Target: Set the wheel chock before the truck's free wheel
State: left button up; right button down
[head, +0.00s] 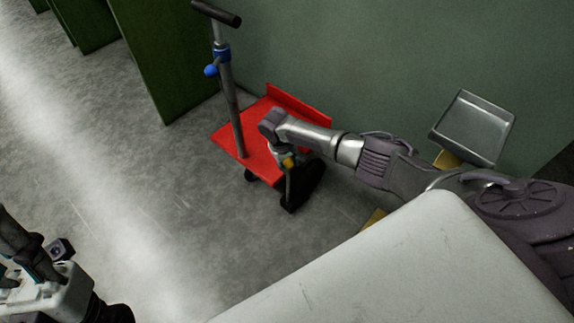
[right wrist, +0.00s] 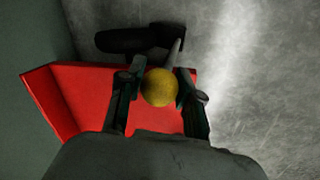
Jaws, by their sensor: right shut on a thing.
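The truck (head: 223,143) is a red platform with a grey upright post, standing by the wall. Its red deck also shows in the right wrist view (right wrist: 85,95). A dark wheel (head: 309,181) stands at its near right corner. My right gripper (head: 287,160) points down beside that wheel, shut on the yellow knob (right wrist: 159,87) of the wheel chock. The black chock (head: 288,207) is at the lower end of the knob's thin rod, close to the wheel's foot. I cannot tell whether they touch, or whether the chock rests on the floor. Parts of my left arm show at the lower left; its jaws are unclear.
A grey metal tray (head: 472,127) stands at the right, with yellowish parts below it. Green panels (head: 165,55) line the back left. The truck's post has a blue knob (head: 211,71) and a dark crossbar. The concrete floor left of the truck is clear.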

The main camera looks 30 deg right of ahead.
jog(key=c, duration=0.7)
grip_release()
